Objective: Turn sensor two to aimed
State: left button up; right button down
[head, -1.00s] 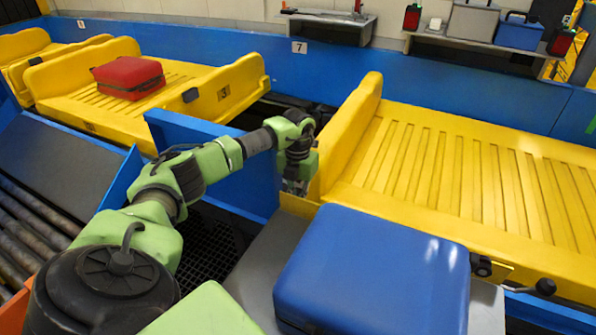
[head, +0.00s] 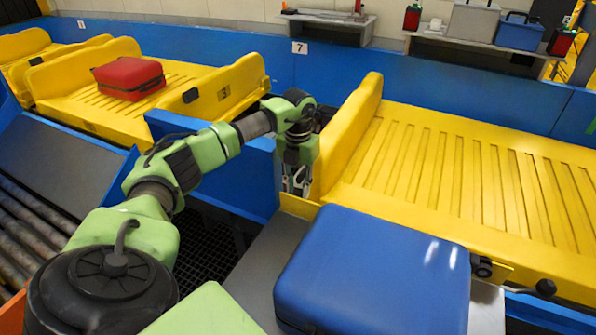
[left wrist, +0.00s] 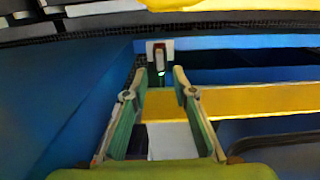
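My left gripper (head: 296,190) points down at the gap between the near edge of the yellow tray and the blue wall, left of the blue suitcase. In the left wrist view its two fingers (left wrist: 159,72) stand apart with nothing between them. Just beyond the fingertips is a small dark sensor (left wrist: 160,57) on a pale plate, with a green light. It looks apart from the fingers. I cannot read a number on it, and in the head view the arm and tray hide it. My right gripper is not in view.
A blue suitcase (head: 375,275) lies on the grey surface close to the right of my left gripper. The yellow tray (head: 470,175) is empty. A red suitcase (head: 128,78) lies on another yellow tray. A blue panel (head: 235,165) stands just left of the gripper.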

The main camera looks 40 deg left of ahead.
pick_arm(q)
notch_tip(320, 180, up, 7)
jog(key=shift+f, duration=0.15)
dwell(0.6)
